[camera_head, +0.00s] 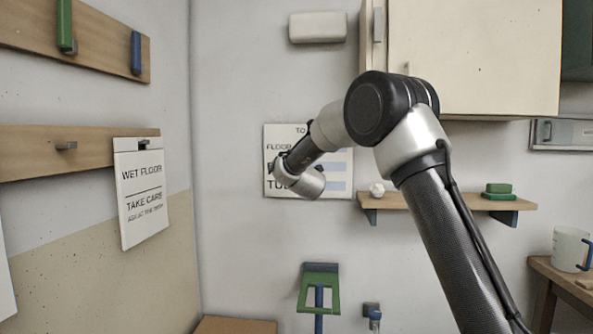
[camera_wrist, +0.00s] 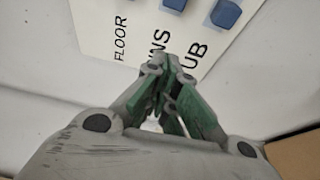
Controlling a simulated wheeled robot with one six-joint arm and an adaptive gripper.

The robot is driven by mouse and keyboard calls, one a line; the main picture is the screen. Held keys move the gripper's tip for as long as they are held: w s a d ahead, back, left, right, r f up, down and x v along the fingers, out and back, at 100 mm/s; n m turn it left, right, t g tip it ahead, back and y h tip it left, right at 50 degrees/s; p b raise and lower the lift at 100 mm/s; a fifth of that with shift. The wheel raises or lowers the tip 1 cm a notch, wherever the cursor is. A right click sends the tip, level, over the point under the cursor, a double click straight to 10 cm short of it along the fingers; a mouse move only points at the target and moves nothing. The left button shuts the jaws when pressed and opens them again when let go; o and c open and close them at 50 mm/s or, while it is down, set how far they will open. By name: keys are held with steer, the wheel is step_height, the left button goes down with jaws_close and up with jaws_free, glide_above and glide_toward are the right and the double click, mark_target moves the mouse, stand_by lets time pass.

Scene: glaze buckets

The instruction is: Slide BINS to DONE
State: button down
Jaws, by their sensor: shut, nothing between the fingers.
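A white sign board (camera_wrist: 99,18) with rows lettered FLOOR, a partly covered word ending in NS, and UB fills the top of the wrist view. In the head view the board (camera_head: 340,137) hangs on the back wall, its left and middle covered by my arm. Blue sliders show at the top edge of the wrist view: the middle row's slider (camera_wrist: 174,4), the UB row's slider (camera_wrist: 226,13) and a sliver of the FLOOR one. My gripper (camera_wrist: 163,70) is shut and empty, its tips over the middle row's lettering. Contact with the board cannot be told. The DONE marking is not visible.
A shelf (camera_head: 430,201) with a white lump (camera_head: 377,190) and green blocks (camera_head: 498,188) is right of the board. A cabinet (camera_head: 475,60) hangs above it. A WET FLOOR sign (camera_head: 141,190) hangs on the left wall.

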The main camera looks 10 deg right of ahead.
steer(key=w+d, duration=0.3)
steer(key=w, duration=0.5)
steer(key=shift+w+d, duration=0.25)
steer(key=shift+w, duration=0.1)
stand_by(0.3)
steer(key=shift+d, duration=0.1)
